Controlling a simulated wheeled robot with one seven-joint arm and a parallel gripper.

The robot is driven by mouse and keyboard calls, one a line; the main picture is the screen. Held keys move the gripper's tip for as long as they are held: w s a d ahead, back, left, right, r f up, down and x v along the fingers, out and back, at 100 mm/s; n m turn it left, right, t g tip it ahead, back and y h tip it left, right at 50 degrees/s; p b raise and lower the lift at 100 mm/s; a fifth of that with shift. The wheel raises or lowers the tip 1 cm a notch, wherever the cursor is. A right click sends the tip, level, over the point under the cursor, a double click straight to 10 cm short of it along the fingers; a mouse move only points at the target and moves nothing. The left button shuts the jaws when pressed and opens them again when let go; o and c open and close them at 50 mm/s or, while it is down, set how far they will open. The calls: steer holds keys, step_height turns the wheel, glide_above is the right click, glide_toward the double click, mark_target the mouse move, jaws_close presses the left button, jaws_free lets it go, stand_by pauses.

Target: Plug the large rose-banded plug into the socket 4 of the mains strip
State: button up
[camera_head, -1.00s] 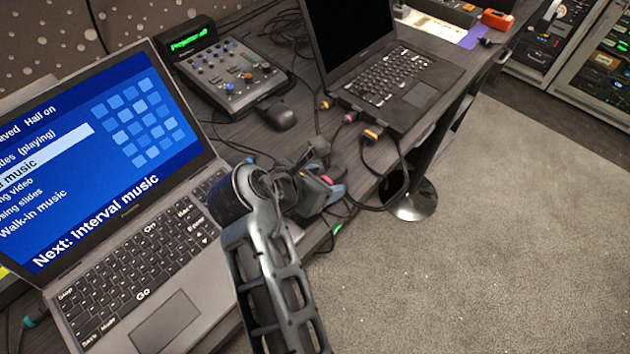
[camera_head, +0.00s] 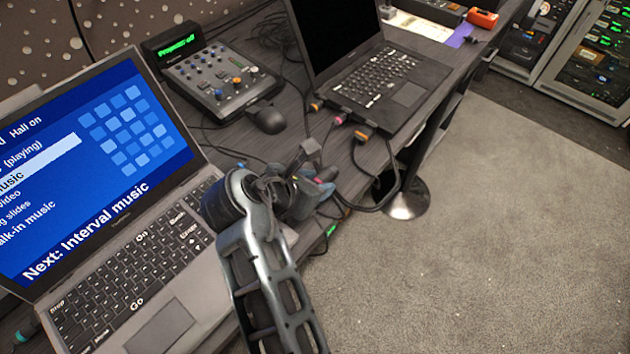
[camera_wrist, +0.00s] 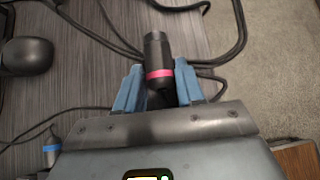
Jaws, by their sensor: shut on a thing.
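In the wrist view, a black plug with a rose band (camera_wrist: 160,73) is held between the two blue fingers of my gripper (camera_wrist: 158,88). The plug's dark body points toward the top of the picture, away from the palm. In the head view my gripper (camera_head: 312,186) is over the front edge of the desk, between the two laptops, and only a bit of the rose band shows between its fingers. I cannot make out the mains strip or its socket 4 in either view. A small green glow (camera_head: 331,230) shows below the desk edge.
An open laptop (camera_head: 130,290) stands at left, a black laptop (camera_head: 390,85) behind, with banded connectors on its side. A control panel (camera_head: 220,80) and a mouse (camera_head: 266,118) lie between them. Cables hang around the gripper. A blue-banded plug (camera_wrist: 51,147) lies at lower left. Carpet is clear at right.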

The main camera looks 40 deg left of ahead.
steer(key=shift+r+p, duration=2.55)
steer(key=shift+p, duration=0.7)
steer(key=shift+f, duration=0.1)
